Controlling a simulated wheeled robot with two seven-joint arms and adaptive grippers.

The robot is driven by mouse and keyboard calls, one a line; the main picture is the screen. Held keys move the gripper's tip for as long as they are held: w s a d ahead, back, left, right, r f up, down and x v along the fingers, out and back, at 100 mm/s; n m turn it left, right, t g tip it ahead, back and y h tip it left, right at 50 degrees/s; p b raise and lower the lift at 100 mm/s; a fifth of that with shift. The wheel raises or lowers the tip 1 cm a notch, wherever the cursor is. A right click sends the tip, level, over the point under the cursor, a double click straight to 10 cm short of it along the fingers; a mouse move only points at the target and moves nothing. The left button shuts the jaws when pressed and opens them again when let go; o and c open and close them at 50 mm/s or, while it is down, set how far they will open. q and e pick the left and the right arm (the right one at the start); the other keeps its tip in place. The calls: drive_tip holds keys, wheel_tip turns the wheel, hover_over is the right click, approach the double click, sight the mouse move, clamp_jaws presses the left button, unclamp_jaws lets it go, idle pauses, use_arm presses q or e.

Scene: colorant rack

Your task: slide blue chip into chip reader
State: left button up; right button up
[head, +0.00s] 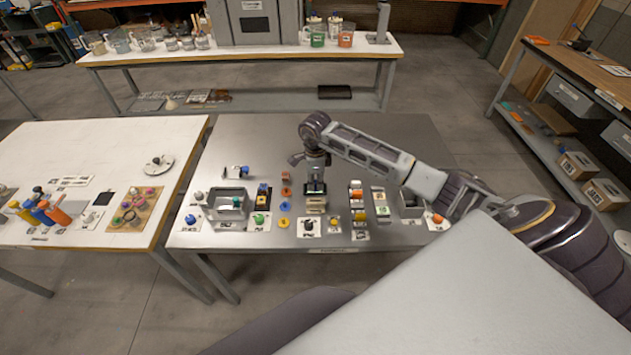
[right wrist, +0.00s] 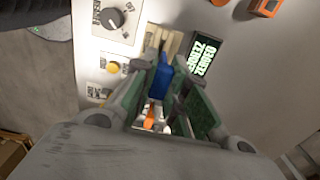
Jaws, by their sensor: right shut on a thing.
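The blue chip (right wrist: 161,82) shows in the right wrist view between the green-padded fingers of my right gripper (right wrist: 165,100). The gripper is shut on it. In the head view my right gripper (head: 315,187) points down over the grey table, and the chip cannot be made out there. Just past the chip in the wrist view is a cream slotted piece (right wrist: 172,40), which looks like the chip reader; in the head view a cream block (head: 314,207) stands directly under the gripper. I cannot tell whether the chip touches it. My left gripper is not in view.
A dark display (right wrist: 206,54) with green digits and a black knob (right wrist: 113,18) flank the cream piece in the wrist view. Blue and yellow round pieces (head: 285,206) and a grey open box (head: 228,204) stand left of the gripper. The grey table's (head: 245,140) back is clear.

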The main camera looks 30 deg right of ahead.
sight(316, 184)
drive_tip(key=shift+f+b, duration=1.45)
drive_tip(key=shift+f, duration=0.65)
drive_tip(key=shift+b, duration=0.45)
idle(0.9)
drive_tip(key=shift+f+b, duration=1.6)
drive_tip(key=shift+f, duration=0.35)
idle(1.0)
drive_tip(key=o, duration=0.9)
drive_tip(key=shift+f, duration=0.1)
drive_tip(key=shift+r, duration=0.2)
drive_tip(key=shift+r, duration=5.8)
